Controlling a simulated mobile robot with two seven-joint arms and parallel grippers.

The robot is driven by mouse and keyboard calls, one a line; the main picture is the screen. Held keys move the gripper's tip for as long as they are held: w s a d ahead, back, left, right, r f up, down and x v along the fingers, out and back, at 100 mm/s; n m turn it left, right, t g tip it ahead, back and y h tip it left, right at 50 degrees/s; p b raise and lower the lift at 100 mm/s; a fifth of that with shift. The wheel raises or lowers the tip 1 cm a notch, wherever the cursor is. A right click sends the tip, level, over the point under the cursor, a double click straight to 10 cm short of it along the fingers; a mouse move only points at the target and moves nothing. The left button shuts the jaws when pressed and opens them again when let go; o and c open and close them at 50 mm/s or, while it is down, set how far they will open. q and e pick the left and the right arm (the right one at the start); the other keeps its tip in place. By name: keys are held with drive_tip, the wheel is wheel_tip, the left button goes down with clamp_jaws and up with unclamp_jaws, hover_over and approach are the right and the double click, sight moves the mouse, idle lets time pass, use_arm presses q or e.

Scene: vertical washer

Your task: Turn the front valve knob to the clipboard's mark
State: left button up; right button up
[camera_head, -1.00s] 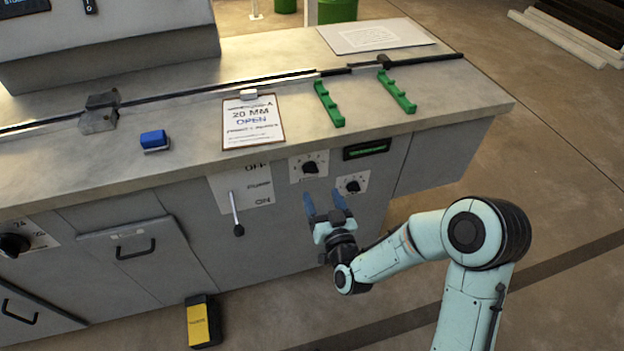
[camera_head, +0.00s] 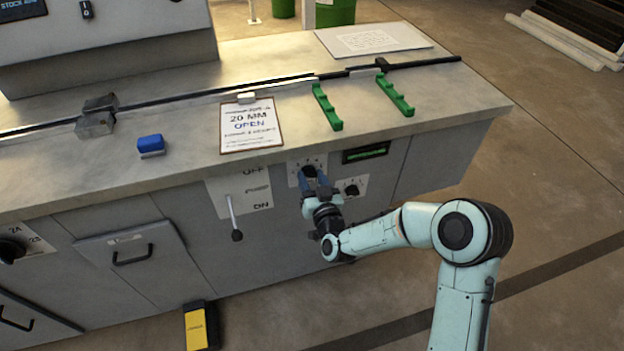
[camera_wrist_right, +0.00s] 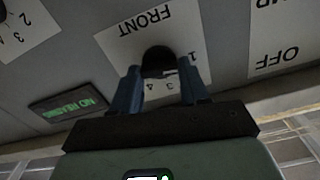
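The front valve knob (camera_head: 309,170) is a black round knob on a white plate on the machine's front face. The right wrist view shows the knob (camera_wrist_right: 158,60) on a plate lettered "FRONT" with numbers around it. My right gripper (camera_head: 312,177) is at this knob. Its two blue fingers are apart, one on each side of the knob, with a small gap showing in the wrist view. The clipboard (camera_head: 251,126) lies on the counter above and reads "20 MM OPEN"; its smaller lines are too blurred to read. My left gripper is not in view.
A second black knob (camera_head: 352,190) sits close to the right of my gripper. A power lever (camera_head: 232,216) hangs to the left. A green display (camera_head: 366,152) is above right. A blue block (camera_head: 151,145) and green racks (camera_head: 327,107) rest on the counter.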

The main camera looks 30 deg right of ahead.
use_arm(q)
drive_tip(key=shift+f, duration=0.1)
use_arm(e)
drive_tip(key=shift+m, duration=0.3)
drive_tip(key=m, duration=0.2)
drive_tip(key=shift+m+b, duration=0.35)
drive_tip(key=shift+m, duration=0.05)
drive_tip(key=m, duration=0.4)
drive_tip(key=shift+d+f+b, duration=0.1)
drive_tip(key=shift+b, duration=0.25)
drive_tip(key=m, duration=0.5)
drive_tip(key=shift+b, duration=0.3)
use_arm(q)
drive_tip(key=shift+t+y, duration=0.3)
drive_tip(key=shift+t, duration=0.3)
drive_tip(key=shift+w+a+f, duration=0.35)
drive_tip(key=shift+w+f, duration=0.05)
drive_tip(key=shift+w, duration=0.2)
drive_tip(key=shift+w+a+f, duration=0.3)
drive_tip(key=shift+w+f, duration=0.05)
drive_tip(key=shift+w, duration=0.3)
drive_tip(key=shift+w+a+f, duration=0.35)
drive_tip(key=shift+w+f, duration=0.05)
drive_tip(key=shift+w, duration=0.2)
use_arm(e)
drive_tip(key=shift+f+m, duration=0.15)
drive_tip(key=shift+m, duration=1.55)
drive_tip(key=o, duration=1)
drive_tip(key=shift+o, duration=0.2)
drive_tip(key=shift+s, duration=0.1)
